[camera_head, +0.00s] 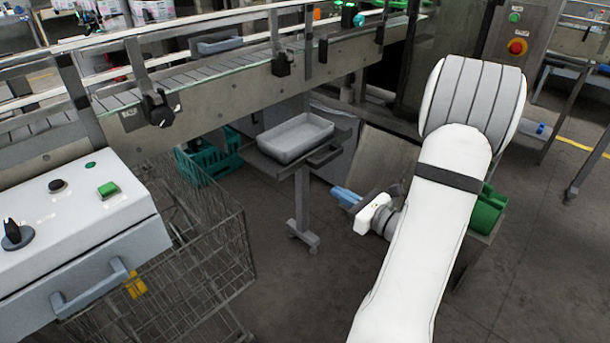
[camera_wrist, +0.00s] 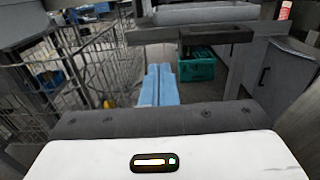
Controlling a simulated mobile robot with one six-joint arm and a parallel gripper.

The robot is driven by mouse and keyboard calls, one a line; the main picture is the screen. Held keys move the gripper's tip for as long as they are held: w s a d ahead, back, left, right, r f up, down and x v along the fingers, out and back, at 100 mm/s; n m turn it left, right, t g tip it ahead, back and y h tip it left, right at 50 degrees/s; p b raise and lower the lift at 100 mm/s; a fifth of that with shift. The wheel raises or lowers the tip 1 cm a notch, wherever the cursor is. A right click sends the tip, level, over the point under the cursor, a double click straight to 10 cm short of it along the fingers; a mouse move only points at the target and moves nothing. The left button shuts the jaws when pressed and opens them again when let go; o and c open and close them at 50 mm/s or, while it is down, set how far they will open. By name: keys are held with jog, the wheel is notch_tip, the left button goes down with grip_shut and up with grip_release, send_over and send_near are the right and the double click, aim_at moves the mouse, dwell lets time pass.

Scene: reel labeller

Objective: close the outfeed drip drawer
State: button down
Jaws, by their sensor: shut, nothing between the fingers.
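What looks like the drip drawer (camera_head: 262,160) is a dark, flat tray on a post under the conveyor, sticking out toward the aisle. A grey pan (camera_head: 296,137) sits on it. Its dark bar handle (camera_head: 325,157) is at the front right, and the handle also shows at the top of the wrist view (camera_wrist: 215,36). My gripper (camera_head: 340,193) has blue fingers, shut and empty, below and just right of the handle, apart from it. In the wrist view the fingers (camera_wrist: 159,72) point forward, left of and below the handle.
A wire cart (camera_head: 200,235) stands left of the post, and a green crate (camera_head: 208,160) is behind it. The conveyor (camera_head: 215,95) runs above the drawer. A control box (camera_head: 75,220) is at the near left.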

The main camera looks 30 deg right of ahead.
aim_at(296, 168)
jog(key=x, duration=1.2)
jog(key=shift+w+a, duration=0.2)
jog(key=shift+w, duration=0.15)
jog(key=shift+d, duration=0.1)
jog(key=shift+w, duration=0.1)
